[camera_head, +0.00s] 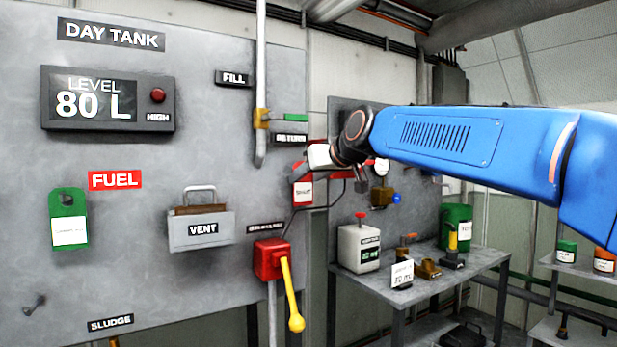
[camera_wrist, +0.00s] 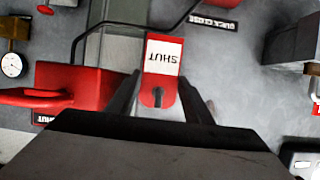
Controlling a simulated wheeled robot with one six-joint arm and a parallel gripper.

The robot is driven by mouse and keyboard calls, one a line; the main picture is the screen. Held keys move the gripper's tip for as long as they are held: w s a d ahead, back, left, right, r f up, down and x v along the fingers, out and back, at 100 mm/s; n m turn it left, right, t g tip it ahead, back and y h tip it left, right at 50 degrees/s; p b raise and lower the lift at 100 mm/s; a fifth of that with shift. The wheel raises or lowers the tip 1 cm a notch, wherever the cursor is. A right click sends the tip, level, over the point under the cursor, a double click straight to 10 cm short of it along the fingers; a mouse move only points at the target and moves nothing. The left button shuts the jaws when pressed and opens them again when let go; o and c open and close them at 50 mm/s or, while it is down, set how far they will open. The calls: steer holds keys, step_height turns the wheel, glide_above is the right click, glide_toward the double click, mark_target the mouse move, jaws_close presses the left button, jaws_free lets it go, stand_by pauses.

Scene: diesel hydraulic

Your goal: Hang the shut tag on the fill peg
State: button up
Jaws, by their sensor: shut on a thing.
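The shut tag (camera_wrist: 163,58) is red with a white panel reading SHUT, upside down in the wrist view. It has a dark keyhole-shaped slot at the end between my fingers. In the head view the tag (camera_head: 303,191) hangs below my gripper (camera_head: 308,168), in front of the panel's right edge. In the wrist view my gripper (camera_wrist: 161,95) is shut on the tag's slotted end. The FILL label (camera_head: 234,78) is at the panel's upper right, beside a vertical pipe. I cannot make out a peg beside this label.
A green tag (camera_head: 68,230) hangs at the panel's left, with a bare peg (camera_head: 35,304) below. A green-handled valve (camera_head: 292,117) and a red box with yellow lever (camera_head: 271,258) stick out. A red fitting (camera_wrist: 85,87) is left of the tag. A bench (camera_head: 430,282) holds containers.

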steer(key=o, duration=1)
steer(key=shift+s+d, duration=0.1)
steer(key=v, duration=1.7)
steer(key=s+d+f+m+g+h, duration=0.2)
steer(key=s+d+f, duration=0.6)
steer(key=f, duration=0.8)
steer(key=s+d+f+m+g+h, duration=0.2)
steer(key=s+d+f, duration=0.6)
steer(key=f, duration=0.9)
steer(key=s+d+f+m+g+h, duration=0.2)
steer(key=s+d+f, duration=0.6)
steer(key=f, duration=0.9)
steer(key=shift+s+m+h, duration=0.4)
steer(key=shift+s+h, duration=0.4)
steer(key=shift+s, duration=0.95)
